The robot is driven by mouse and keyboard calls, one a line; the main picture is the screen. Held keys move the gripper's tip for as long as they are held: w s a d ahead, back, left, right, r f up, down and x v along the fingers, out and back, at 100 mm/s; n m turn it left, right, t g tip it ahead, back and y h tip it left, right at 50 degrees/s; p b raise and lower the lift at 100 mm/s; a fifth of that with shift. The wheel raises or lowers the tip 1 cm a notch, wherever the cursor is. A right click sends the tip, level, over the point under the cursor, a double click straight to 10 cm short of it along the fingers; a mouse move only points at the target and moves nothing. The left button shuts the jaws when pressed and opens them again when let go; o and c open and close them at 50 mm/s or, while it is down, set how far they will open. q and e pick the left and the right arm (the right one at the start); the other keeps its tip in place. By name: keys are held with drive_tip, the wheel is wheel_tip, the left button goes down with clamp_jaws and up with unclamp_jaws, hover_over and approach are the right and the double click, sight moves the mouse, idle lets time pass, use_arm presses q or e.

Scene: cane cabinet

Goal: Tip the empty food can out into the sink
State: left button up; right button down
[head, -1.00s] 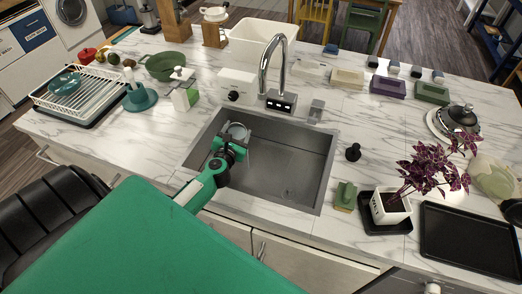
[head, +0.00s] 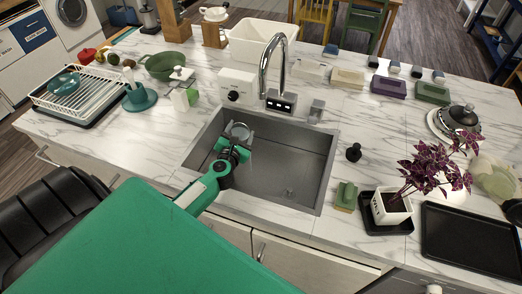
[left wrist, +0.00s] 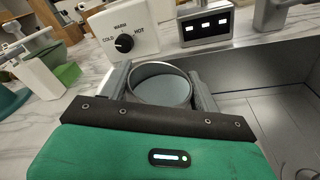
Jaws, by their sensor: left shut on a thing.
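My left gripper (head: 236,142) reaches in over the left part of the grey sink (head: 290,163). Its fingers are shut on the food can (head: 240,131), a small round metal can. In the left wrist view the can (left wrist: 160,83) sits between the two grey fingers of my left gripper (left wrist: 162,92). Its round rim and pale inside show there, and I see no contents. The can's lower part is hidden behind the gripper, and its exact tilt is hard to tell. My right gripper is not in view.
The tall curved faucet (head: 264,70) rises behind the sink, beside the white temperature dial box (head: 236,86). A soap dispenser (head: 183,90) stands left of the sink. A sponge (head: 346,196) and a potted purple plant (head: 391,207) stand to its right. The sink's middle and right are clear.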

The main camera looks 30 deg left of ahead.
use_arm(q)
drive_tip(key=shift+w+d+r+m+b, duration=0.1)
drive_tip(key=shift+d+r+m+b, duration=0.15)
drive_tip(key=shift+d+m, duration=0.3)
drive_tip(key=shift+w+d+r+m+b, duration=0.1)
drive_tip(key=shift+d+m+b, duration=0.15)
drive_tip(key=shift+d+m, duration=0.3)
idle(0.6)
drive_tip(key=shift+d+r+m+t+y, duration=0.15)
drive_tip(key=shift+d+m+t+y, duration=0.2)
drive_tip(key=shift+m, duration=0.35)
idle(0.4)
drive_tip(key=shift+w+d+r+m+t+b, duration=0.15)
drive_tip(key=shift+m+b, duration=0.25)
drive_tip(key=shift+m, duration=0.55)
drive_tip(key=shift+s+d+r+m+t+b, duration=0.1)
drive_tip(key=shift+d+r+m+t+b, duration=0.2)
drive_tip(key=shift+m, duration=0.6)
drive_tip(key=shift+w+d+r+m+t+b, duration=0.1)
drive_tip(key=shift+d+m+b, duration=0.1)
drive_tip(key=shift+m+b, duration=0.55)
idle(1.7)
drive_tip(key=shift+d+m, duration=0.5)
drive_tip(key=shift+m, duration=0.3)
